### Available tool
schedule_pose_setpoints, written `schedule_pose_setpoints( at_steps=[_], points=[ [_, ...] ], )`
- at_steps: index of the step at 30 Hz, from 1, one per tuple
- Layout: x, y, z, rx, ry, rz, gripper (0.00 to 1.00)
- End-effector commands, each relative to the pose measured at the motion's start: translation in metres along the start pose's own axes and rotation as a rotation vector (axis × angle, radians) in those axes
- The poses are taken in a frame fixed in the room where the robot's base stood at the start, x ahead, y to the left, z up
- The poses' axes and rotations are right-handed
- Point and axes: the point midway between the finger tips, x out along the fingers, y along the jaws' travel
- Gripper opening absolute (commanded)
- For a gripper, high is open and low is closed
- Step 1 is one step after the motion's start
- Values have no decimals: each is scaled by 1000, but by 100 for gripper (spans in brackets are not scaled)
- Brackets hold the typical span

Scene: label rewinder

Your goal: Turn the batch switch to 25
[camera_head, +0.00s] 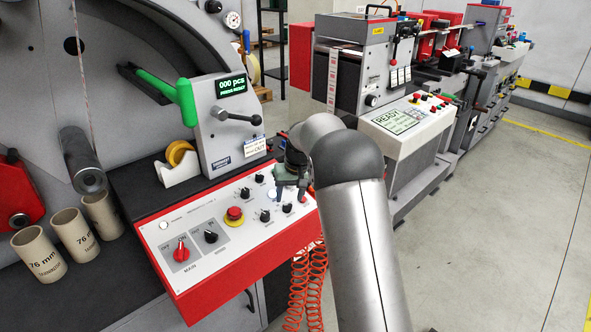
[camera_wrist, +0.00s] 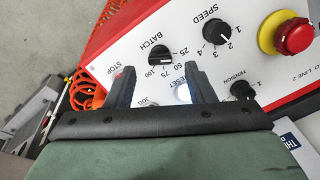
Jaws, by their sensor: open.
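The batch switch (camera_wrist: 161,55) is a small black knob on the white control panel, with 25, 50, 75 and 100 printed around it in the wrist view. A white line shows on the knob, but I cannot tell for sure which number it marks. In the head view the knob (camera_head: 287,207) is at the panel's right part, just below my gripper (camera_head: 289,187). In the wrist view my gripper (camera_wrist: 158,71) is open, its two dark fingers apart on either side below the knob. Nothing is between them, and they appear clear of the knob.
The speed knob (camera_wrist: 216,32), tension knob (camera_wrist: 242,90) and lit reset button (camera_wrist: 184,92) are close by. The red emergency stop (camera_head: 235,213) and red main switch (camera_head: 181,251) are left on the panel. An orange coiled hose (camera_head: 316,280) hangs below its right end.

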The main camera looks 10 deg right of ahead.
Motion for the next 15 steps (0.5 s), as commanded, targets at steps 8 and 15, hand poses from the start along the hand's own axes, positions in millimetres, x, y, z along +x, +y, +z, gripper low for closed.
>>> schedule_pose_setpoints(
  at_steps=[8,15],
  points=[
    [-70,0,-1,-2,5,0,49],
    [-118,0,0,-1,2,1,49]
  ],
)
